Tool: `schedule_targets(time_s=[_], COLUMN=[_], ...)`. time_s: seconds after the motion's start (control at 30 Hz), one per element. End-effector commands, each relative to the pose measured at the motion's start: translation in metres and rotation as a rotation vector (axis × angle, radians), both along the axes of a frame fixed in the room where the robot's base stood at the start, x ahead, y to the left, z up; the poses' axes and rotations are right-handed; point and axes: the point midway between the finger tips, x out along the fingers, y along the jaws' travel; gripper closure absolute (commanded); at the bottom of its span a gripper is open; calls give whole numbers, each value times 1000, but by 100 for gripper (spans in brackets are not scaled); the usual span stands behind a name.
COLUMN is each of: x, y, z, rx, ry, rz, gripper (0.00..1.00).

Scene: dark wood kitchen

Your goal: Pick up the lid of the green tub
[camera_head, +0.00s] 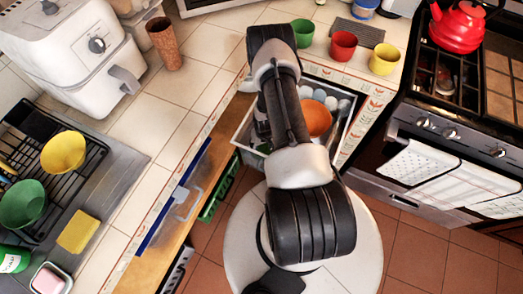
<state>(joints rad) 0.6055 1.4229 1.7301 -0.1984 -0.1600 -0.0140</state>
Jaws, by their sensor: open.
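I cannot make out the green tub or its lid for certain. A green container (218,187) shows in part low under the left counter, and I cannot tell whether it is the tub. A green cup (303,31) stands on the back counter, just right of my arm's far end. My arm reaches from the bottom middle up over the open drawer to the back counter. My gripper does not show; the arm's far end hides what is below it.
An open drawer (349,122) under the arm holds an orange bowl (317,117) and several pale cups. Red (343,46) and yellow (385,58) cups stand by the stove (435,130). A white air fryer (75,50) and dish rack (60,140) are at left. Floor is clear lower right.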

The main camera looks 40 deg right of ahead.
Motion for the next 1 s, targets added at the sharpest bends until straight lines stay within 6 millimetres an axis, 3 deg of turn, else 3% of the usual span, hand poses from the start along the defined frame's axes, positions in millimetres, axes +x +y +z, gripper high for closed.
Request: schedule_targets(time_s=[0.3, 0.87, 1.0], x=[1, 1, 1], y=[-1, -1, -1], z=[-5, -5, -5], rx=[0, 0, 0], ry=[-1, -1, -1], rz=[0, 0, 0], gripper=[52, 89, 89])
